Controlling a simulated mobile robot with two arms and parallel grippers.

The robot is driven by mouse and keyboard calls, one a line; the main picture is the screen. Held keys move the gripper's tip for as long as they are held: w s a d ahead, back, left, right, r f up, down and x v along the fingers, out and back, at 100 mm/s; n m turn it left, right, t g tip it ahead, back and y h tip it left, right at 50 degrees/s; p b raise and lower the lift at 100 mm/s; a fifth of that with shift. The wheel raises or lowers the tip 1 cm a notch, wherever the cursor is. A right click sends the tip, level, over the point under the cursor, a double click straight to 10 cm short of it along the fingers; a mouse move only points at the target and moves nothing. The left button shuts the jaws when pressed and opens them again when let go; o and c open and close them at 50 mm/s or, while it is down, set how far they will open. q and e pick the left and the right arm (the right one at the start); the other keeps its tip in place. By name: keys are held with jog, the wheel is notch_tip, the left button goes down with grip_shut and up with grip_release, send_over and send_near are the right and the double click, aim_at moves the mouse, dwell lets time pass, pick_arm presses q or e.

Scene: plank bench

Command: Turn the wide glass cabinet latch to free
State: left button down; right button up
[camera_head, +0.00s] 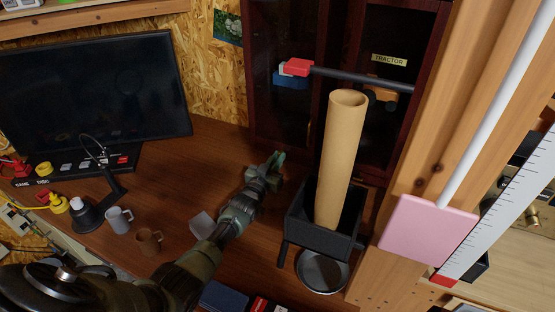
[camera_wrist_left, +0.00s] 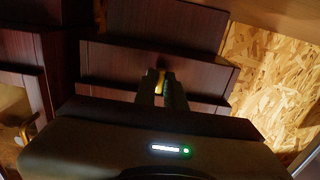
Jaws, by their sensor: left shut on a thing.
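The glass cabinet (camera_head: 255,95) has dark red-brown frames and dark glass doors and stands at the back of the bench. My left gripper (camera_head: 274,159) is at its lower front, left of the black box. In the left wrist view the gripper (camera_wrist_left: 161,90) points at dark wood panels. Its fingers are shut on a small yellowish piece, the latch (camera_wrist_left: 160,79), of which only a little shows between them. The latch's turn angle cannot be told. In the head view the fingers hide the latch. My right gripper is not in view.
A cardboard tube (camera_head: 342,150) stands in a black box (camera_head: 296,226) just right of my left gripper. A wooden post (camera_head: 440,130) stands right.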

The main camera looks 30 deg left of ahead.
pick_arm(q)
jog(key=shift+f, duration=0.1)
jog(key=c, duration=1.8)
grip_release()
jog(key=shift+s, duration=0.1)
jog(key=s, duration=0.7)
jog(key=shift+s+d+p, duration=0.25)
jog(key=shift+s+p, duration=0.05)
jog(key=shift+s, duration=0.05)
